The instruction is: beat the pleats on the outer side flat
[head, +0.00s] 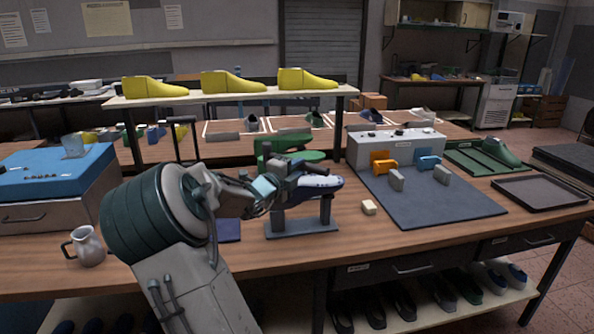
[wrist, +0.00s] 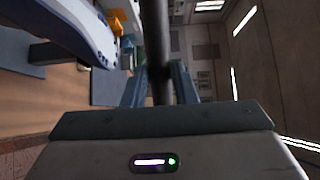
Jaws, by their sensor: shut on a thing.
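A dark blue and pale shoe on its last (head: 322,183) lies along the top of a grey two-post stand (head: 301,228) at mid-bench. My gripper (head: 284,182) is at the near left end of the shoe and covers part of it. In the wrist view, my gripper (wrist: 158,82) is shut on a dark rod-like handle (wrist: 155,35), which runs up out of the picture. The tool's working end cannot be made out. The pale shoe side (wrist: 85,28) shows at upper left there, apart from the handle. The pleats are too small to tell.
A small cream block (head: 369,207) lies right of the stand. Further right are a dark mat (head: 430,208) with orange and blue clamps, and an empty black tray (head: 541,193). A shelf of yellow lasts (head: 233,82) is behind.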

